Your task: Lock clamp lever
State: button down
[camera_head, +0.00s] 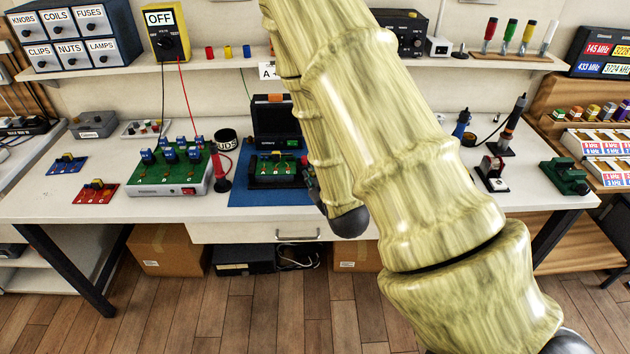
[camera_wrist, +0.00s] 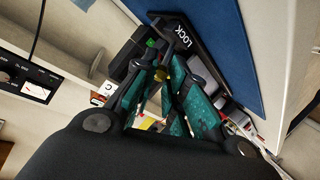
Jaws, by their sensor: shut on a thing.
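A black fixture with a white LOCK label (camera_wrist: 185,36) fills the top middle of the wrist view, beside the blue mat (camera_wrist: 228,42). My gripper (camera_wrist: 165,80) has its teal fingers drawn together at the fixture, shut on what appears to be the clamp lever (camera_wrist: 163,73); only a small yellowish part shows between the fingertips. A small green spot shows beside it. In the head view the black fixture (camera_head: 275,180) with a green board sits on the blue mat; my arm hides its right side and most of my gripper.
A black box (camera_head: 277,118) stands behind the fixture. A black-and-red stand (camera_head: 492,173) and a green tool (camera_head: 565,177) are to the right. A shelf runs above the bench.

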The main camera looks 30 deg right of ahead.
jog(key=shift+s+f, duration=0.1)
jog(key=shift+f, duration=0.05)
jog(key=c, duration=1.4)
grip_release()
jog(key=shift+r, duration=5.05)
